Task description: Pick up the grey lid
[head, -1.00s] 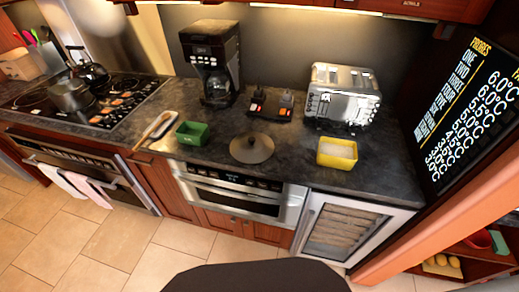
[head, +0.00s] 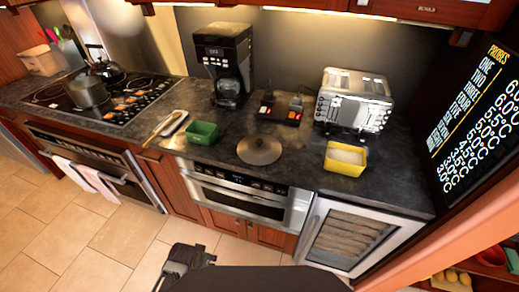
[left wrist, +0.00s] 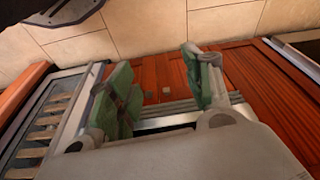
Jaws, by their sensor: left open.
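The grey lid (head: 259,150) is a round disc with a small knob on top. It lies flat on the dark counter above the microwave drawer, between the green box and the yellow box. My left gripper shows as a dark shape (head: 186,262) at the bottom of the head view, low in front of the cabinets and well apart from the lid. In the left wrist view my left gripper (left wrist: 162,84) has its two green-padded fingers wide apart with nothing between them. The lid is not in the left wrist view. My right gripper is not in view.
A green box (head: 202,133) stands left of the lid and a yellow box (head: 345,159) right of it. Behind are a coffee maker (head: 226,62), a black item with red lights (head: 281,113) and a toaster (head: 354,101). The microwave drawer (head: 238,193) is shut below the counter edge.

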